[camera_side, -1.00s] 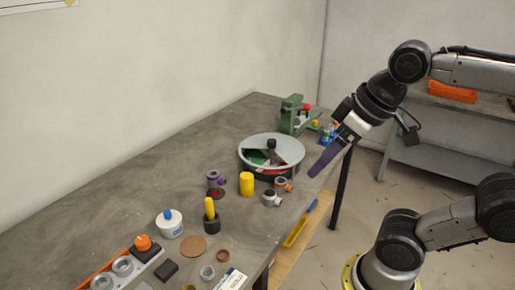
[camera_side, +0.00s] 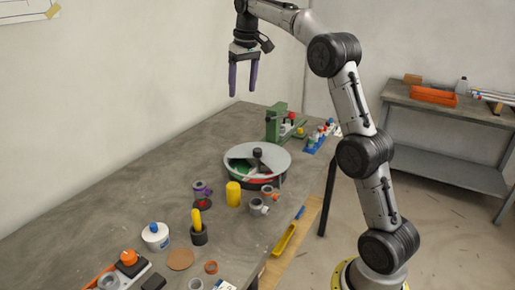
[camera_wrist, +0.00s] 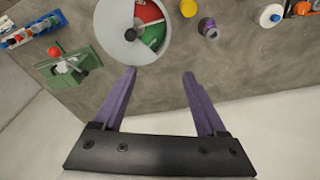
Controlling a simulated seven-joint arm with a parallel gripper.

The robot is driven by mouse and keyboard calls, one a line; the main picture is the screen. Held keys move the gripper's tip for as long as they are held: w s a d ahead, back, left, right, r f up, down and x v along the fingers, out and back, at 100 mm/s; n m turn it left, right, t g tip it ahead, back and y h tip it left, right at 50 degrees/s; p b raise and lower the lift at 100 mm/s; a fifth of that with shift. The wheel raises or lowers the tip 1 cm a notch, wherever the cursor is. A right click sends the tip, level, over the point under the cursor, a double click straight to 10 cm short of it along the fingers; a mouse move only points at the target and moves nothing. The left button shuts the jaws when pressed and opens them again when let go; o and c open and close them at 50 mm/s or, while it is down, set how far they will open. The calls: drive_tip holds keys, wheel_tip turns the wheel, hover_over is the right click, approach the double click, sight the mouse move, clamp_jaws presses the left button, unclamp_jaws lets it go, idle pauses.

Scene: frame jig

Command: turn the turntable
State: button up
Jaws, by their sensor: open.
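The turntable (camera_side: 286,161) is a round grey disc on the bench with a black knob (camera_side: 257,152) at its centre. Red and green sectors show through its cut-out. In the wrist view the turntable (camera_wrist: 113,45) is at the top, beyond my fingertips, with its knob (camera_wrist: 152,38) and the red and green sectors visible. My gripper (camera_side: 243,93) has two purple fingers, pointing down, open and empty.
A green fixture (camera_side: 275,124) stands behind the turntable, with a blue rack (camera_side: 314,143) beside it. In front are a yellow cylinder (camera_side: 233,194), a purple-topped part (camera_side: 202,193) and grey pipe fittings (camera_side: 258,207).

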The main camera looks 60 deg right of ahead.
drive_tip(key=w+d+f+m, duration=0.1)
drive_tip(key=w+d+f, duration=0.1)
drive_tip(key=d+f, duration=0.45)
drive_tip(key=g, duration=0.2)
approach(257, 149)
drive_tip(key=shift+m+y, duration=0.4)
drive_tip(key=f, duration=0.9)
drive_tip(key=shift+s+d, duration=0.25)
drive_tip(key=shift+d, duration=0.05)
clamp_jaws()
